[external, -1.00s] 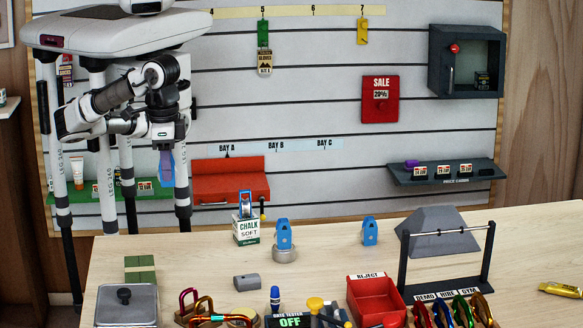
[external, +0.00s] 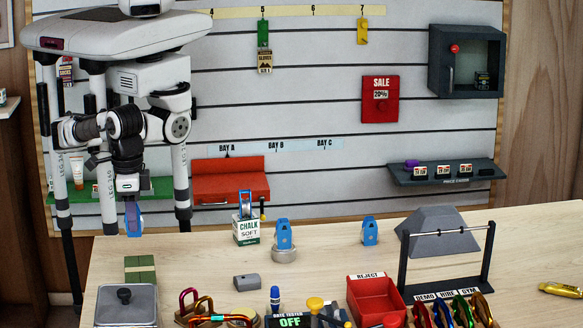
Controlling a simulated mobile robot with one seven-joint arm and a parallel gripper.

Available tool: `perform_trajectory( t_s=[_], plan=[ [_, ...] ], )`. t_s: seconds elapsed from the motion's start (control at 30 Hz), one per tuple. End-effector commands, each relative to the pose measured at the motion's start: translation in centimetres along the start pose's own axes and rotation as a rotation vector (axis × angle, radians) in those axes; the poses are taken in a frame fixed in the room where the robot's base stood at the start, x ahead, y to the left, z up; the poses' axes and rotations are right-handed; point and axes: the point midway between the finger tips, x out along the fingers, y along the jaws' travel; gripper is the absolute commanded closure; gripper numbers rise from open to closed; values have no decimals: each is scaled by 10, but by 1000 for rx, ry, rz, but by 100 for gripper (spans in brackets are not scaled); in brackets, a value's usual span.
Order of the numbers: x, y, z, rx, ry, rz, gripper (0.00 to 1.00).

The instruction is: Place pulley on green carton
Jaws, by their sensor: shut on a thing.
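My gripper (external: 131,199) hangs at the left, pointing down, shut on a blue pulley (external: 134,219). The pulley hangs below the fingers near the table's back left edge, clear of the tabletop. A low green carton (external: 140,269) with a paler band lies on the table, below the held pulley in the picture. Its top is bare. Another blue pulley (external: 284,234) stands on a round grey base, and a further blue pulley (external: 369,230) stands to its right.
Carabiners (external: 200,306), a small grey block (external: 247,282), a red reject bin (external: 376,298) and a dark rack (external: 445,258) occupy the table.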

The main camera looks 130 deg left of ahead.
Motion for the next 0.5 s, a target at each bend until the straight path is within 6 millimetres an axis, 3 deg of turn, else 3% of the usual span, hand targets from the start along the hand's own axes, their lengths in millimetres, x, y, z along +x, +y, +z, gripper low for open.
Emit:
perform_trajectory(
  t_s=[0.03,0.13,0.5],
  plan=[
    [18,0,0,0,-2,2,96],
    [31,0,0,0,-2,2,96],
    [49,0,0,0,0,1,96]
  ],
)
